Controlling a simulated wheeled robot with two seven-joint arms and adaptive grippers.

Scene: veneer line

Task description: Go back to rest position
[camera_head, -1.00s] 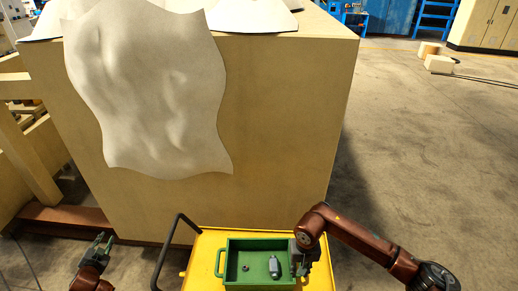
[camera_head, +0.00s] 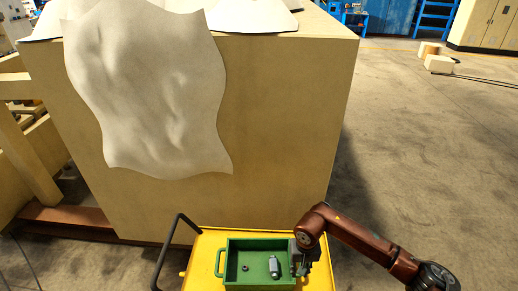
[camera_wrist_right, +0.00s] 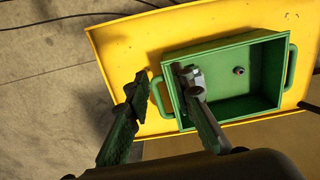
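My right gripper (camera_head: 301,262) is at the right end of the green bin (camera_head: 229,260). In the right wrist view the gripper (camera_wrist_right: 168,95) is open, with its fingers wide apart. One finger is outside the bin (camera_wrist_right: 225,42) beyond its handle, the other is over the inside. A grey metal part (camera_head: 274,267) lies in the bin; in the wrist view it (camera_wrist_right: 190,76) is partly behind the inner finger, and I cannot tell whether they touch. A small dark round piece (camera_head: 245,268) lies apart from it, also seen in the wrist view (camera_wrist_right: 239,71). My left gripper is out of view.
The bin stands on a yellow cart (camera_head: 204,248) with a black handle (camera_head: 167,252). A large tan block (camera_head: 275,120) rises behind it, with a pale wavy sheet (camera_head: 150,95) hanging over its front. Open concrete floor (camera_head: 425,165) lies to the right.

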